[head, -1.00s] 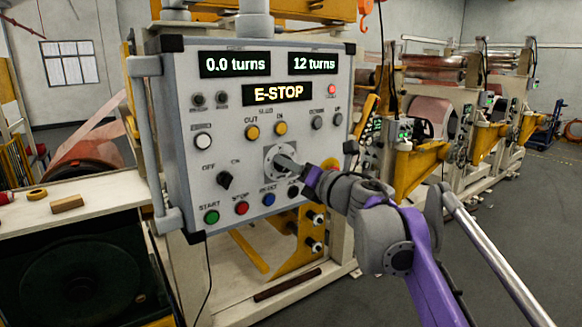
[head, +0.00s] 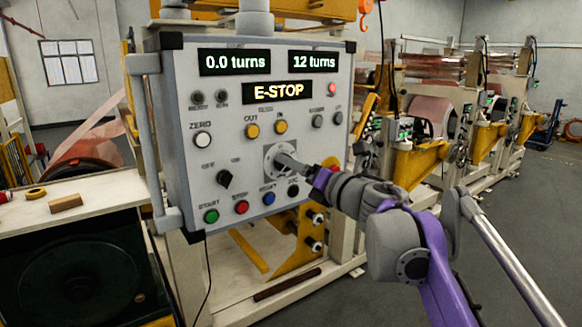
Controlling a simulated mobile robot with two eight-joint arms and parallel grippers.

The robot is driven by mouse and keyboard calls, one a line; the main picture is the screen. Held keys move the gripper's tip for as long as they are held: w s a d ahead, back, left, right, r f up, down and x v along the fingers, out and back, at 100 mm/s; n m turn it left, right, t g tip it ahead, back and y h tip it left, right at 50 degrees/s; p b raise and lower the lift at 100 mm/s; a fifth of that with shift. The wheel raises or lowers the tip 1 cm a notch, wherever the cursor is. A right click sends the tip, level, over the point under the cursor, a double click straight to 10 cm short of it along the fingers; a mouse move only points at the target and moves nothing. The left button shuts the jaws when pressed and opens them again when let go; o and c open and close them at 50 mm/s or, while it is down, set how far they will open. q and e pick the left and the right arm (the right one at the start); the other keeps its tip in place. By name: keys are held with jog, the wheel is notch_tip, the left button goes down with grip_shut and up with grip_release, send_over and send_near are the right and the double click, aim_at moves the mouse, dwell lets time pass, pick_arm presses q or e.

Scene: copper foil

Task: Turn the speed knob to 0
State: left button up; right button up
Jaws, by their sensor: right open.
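The grey control panel (head: 180,100) stands in front of me, with displays reading 0.0 turns, 12 turns and E-STOP. My left gripper is not in view.
Yellow buttons (head: 252,131) are above. A bench with a tape roll (head: 36,192) stands left. Copper foil machines (head: 430,115) stand right.

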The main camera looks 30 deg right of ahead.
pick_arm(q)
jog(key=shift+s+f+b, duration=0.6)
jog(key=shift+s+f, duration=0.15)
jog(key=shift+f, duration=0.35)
pick_arm(e)
jog(key=s, duration=0.8)
jog(key=shift+s+d, duration=0.3)
jog(key=shift+d, duration=0.1)
